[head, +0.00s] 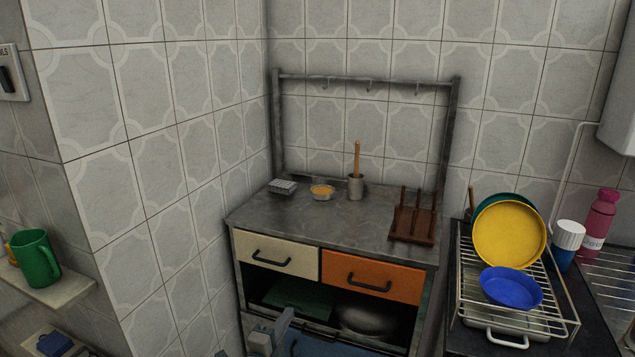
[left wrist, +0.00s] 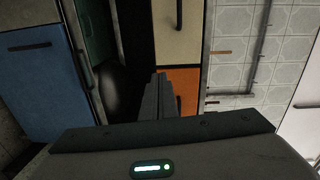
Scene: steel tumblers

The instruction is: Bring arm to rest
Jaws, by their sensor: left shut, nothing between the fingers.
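My left gripper (head: 284,326) shows at the bottom of the head view, in front of the cabinet's lower part. In the left wrist view its fingers (left wrist: 160,95) are together and hold nothing. They point toward the cabinet front, near the orange drawer (left wrist: 182,88). I cannot tell the exact gap to the cabinet. A steel tumbler (head: 355,189) stands upright on the cabinet top with a wooden stick in it. My right gripper is in neither view.
The grey cabinet top (head: 320,215) also holds a small bowl (head: 322,192), a wire basket (head: 283,187) and a wooden rack (head: 412,225). A dish rack (head: 500,300) with plates stands at right. A shelf (head: 60,292) with a green mug (head: 36,260) is at left.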

